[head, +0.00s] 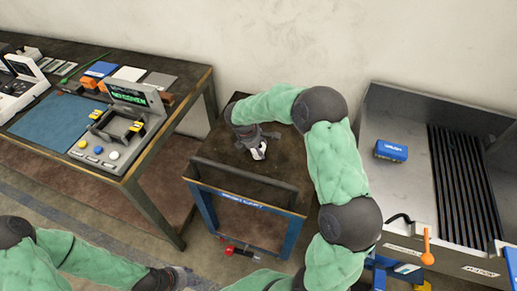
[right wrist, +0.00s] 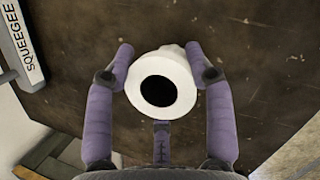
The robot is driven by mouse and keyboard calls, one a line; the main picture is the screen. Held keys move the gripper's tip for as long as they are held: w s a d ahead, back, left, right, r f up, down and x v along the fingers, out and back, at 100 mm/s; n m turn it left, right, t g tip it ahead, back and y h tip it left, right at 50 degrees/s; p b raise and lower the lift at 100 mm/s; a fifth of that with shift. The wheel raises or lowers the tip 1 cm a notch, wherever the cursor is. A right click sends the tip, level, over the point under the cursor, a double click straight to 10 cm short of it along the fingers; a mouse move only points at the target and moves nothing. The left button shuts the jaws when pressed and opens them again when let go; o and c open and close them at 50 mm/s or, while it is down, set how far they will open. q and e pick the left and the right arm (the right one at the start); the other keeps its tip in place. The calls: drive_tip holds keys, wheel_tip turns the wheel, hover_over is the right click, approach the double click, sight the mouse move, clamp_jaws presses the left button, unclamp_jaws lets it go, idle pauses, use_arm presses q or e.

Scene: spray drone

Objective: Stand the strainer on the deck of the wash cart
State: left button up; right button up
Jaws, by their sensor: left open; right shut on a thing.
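The strainer (right wrist: 165,62) is a white round piece with a dark round opening, seen end-on in the right wrist view. My right gripper (right wrist: 163,75) is shut on it, with one purple finger on each side. In the head view the right gripper (head: 257,140) is over the dark top of the small blue-framed cart (head: 225,175), and a white bit of the strainer (head: 260,152) shows below it. I cannot tell whether the strainer touches the top. My left gripper (head: 175,279) is open at the bottom left, away from the cart.
A workbench (head: 165,140) with a blue mat (head: 50,125) and several devices stands at the left. At the right is a grey basin unit (head: 405,185) with a dark grate (head: 463,180) and a blue box (head: 391,150). A label reading SQUEEGEE (right wrist: 25,42) is beside the dark top.

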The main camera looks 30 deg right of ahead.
drive_tip(key=shift+f, duration=0.15)
drive_tip(key=o, duration=1.2)
drive_tip(key=p+v, duration=0.4)
drive_tip(key=v, duration=0.8)
